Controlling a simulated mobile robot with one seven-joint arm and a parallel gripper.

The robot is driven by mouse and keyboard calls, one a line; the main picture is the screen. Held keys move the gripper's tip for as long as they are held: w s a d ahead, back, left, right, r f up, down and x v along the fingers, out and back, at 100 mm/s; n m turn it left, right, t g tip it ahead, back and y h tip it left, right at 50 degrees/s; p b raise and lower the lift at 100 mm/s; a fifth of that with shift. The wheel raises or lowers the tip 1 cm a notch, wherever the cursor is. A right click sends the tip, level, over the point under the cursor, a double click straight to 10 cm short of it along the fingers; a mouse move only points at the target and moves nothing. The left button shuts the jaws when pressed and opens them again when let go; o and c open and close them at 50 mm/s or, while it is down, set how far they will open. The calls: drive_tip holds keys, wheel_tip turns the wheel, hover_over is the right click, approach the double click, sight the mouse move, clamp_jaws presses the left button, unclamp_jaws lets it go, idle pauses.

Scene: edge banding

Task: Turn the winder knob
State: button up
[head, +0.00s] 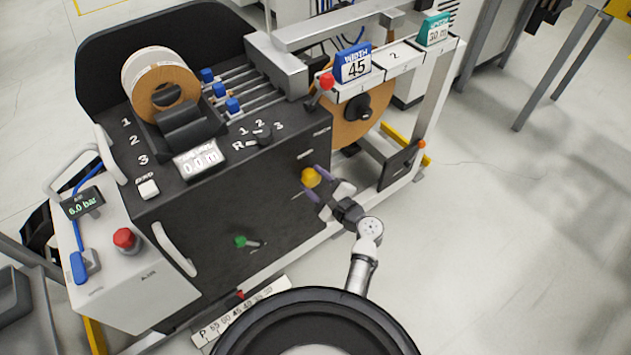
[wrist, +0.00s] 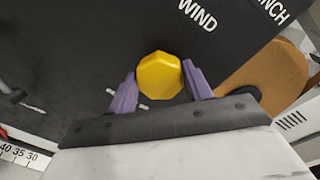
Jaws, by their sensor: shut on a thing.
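The winder knob (head: 311,177) is yellow and sits on the dark front panel of the machine, right of the middle. In the wrist view the knob (wrist: 160,76) is a faceted yellow disc, below and left of the white "WIND" lettering. My gripper (head: 313,186) reaches it from the lower right. Its two purple fingers stand on either side of the knob, and it is shut on the knob. In the wrist view my gripper (wrist: 160,82) has one finger at the knob's left and one at its right. The panel behind the knob is partly hidden.
A red-knobbed lever (head: 327,81) stands above, by the blue "WIDTH 45" card (head: 354,64). A brown roll (head: 350,120) is behind the panel's right edge. A green knob (head: 240,241) is lower left. A white scale strip (head: 240,312) lies below. Open floor is at the right.

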drive_tip(key=o, duration=1)
drive_tip(key=b+v, duration=0.2)
drive_tip(key=v, duration=1.2)
drive_tip(key=shift+w, duration=0.1)
drive_tip(key=shift+d, duration=0.1)
